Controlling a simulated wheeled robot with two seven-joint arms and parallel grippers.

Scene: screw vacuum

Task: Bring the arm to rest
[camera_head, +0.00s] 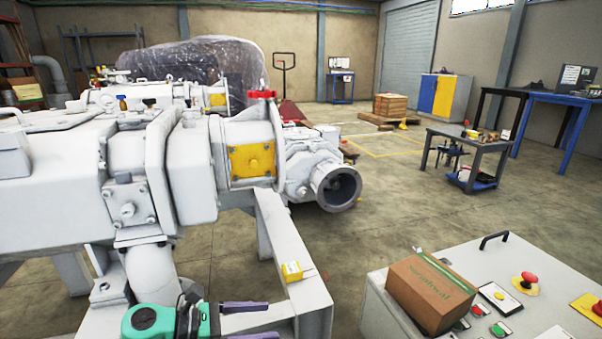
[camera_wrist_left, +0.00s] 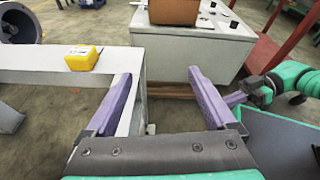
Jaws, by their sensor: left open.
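My left gripper (camera_head: 268,320) is at the bottom of the head view, with a teal body and two purple fingers. It is open and empty, beside the white frame of the machine. In the left wrist view the same gripper (camera_wrist_left: 158,76) has its fingers wide apart, with floor and part of the white frame behind the gap. Part of my other arm (camera_wrist_left: 285,82), teal and black, shows at the right of the wrist view. A purple finger there is partly hidden behind the left gripper's finger, so its opening cannot be told.
The large white vacuum machine (camera_head: 60,175), with a red handwheel (camera_head: 262,94), fills the left. A yellow block (camera_head: 291,271) sits on its frame (camera_head: 290,240). A control box (camera_head: 470,262) bearing a cardboard box (camera_head: 430,292) stands at lower right. Open floor lies beyond.

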